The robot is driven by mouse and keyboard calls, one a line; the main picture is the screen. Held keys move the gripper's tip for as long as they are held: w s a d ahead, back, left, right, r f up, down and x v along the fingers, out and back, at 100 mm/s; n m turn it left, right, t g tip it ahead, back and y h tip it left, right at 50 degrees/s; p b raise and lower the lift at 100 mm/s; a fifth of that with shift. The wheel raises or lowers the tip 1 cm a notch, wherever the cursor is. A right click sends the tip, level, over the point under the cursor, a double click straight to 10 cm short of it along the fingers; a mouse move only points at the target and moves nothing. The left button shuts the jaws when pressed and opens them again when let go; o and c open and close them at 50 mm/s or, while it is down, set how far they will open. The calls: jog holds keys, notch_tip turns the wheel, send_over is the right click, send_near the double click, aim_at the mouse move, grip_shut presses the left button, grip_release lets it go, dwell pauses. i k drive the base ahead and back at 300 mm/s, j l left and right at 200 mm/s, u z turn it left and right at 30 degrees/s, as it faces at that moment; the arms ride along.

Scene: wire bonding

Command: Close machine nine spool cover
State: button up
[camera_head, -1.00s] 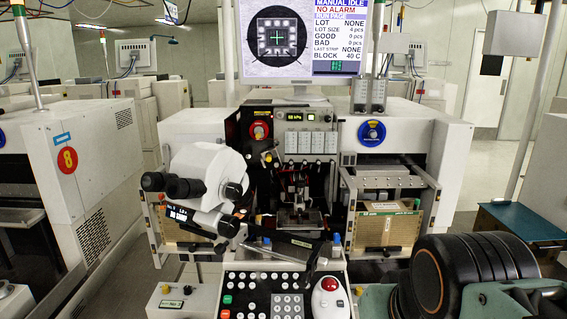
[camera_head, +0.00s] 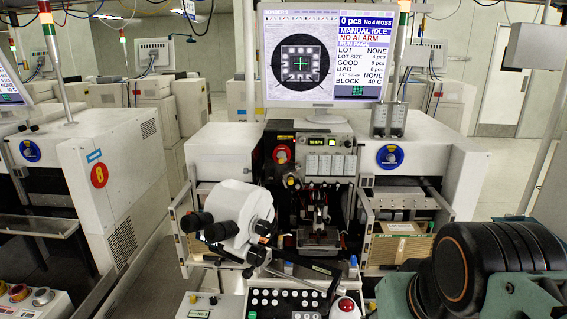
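A white wire bonding machine (camera_head: 225,150) stands in front of me, with a monitor (camera_head: 320,60) on top. No number nine is readable on it; the machine to its left bears a red 8 sign (camera_head: 99,174). I cannot tell for sure which part is the spool cover. A red round part (camera_head: 281,154) sits on the upper dark front panel, and a blue disc (camera_head: 389,157) sits on the right white housing. My gripper is not in view.
A white microscope head (camera_head: 238,215) with black eyepieces juts out at the machine's front left. Below are a keypad (camera_head: 282,300) and a red trackball (camera_head: 346,305). My large black arm part fills the lower right. An aisle runs between the two machines.

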aim_at(256, 171)
jog(key=j+z, duration=0.1)
jog(key=j, duration=0.45)
jog(key=k+j+z, duration=0.15)
jog(key=j, duration=0.4)
jog(key=j+z, duration=0.1)
jog(key=j, duration=0.45)
jog(key=k+j+z, duration=0.1)
jog(key=j, duration=0.4)
jog(key=k, duration=0.05)
